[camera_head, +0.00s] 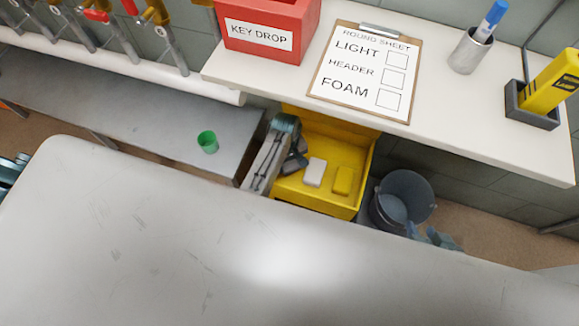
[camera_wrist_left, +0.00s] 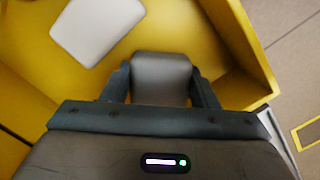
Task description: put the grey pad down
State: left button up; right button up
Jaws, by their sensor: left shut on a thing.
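My left gripper (camera_wrist_left: 160,88) is shut on the grey pad (camera_wrist_left: 160,72), which sits between its two dark fingers in the left wrist view. In the head view my left gripper (camera_head: 294,161) is inside the left part of the yellow bin (camera_head: 318,203). A white pad (camera_head: 315,172) lies on the bin floor just right of it, and a yellow pad (camera_head: 343,181) lies farther right. I cannot tell whether the grey pad touches the bin floor. A blue-grey part, perhaps my right gripper (camera_head: 434,238), shows beside the bucket, mostly hidden.
A dark bucket (camera_head: 402,200) stands right of the bin. A grey bench (camera_head: 150,115) with a green cup (camera_head: 208,142) is at the left. Above is a white shelf (camera_head: 480,130) with a key drop box (camera_head: 265,30) and clipboard (camera_head: 366,72). A broad pale surface fills the foreground.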

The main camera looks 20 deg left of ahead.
pick_arm(q)
jog(key=shift+f, duration=0.9)
jog(key=shift+f+b, duration=0.3)
jog(key=shift+f, duration=0.15)
pick_arm(e)
jog(key=shift+w+a+f+t, duration=0.15)
jog(key=shift+f+t, duration=0.05)
jog(key=shift+t, duration=0.3)
pick_arm(q)
jog(key=shift+f, duration=0.15)
jog(key=o, duration=1.3)
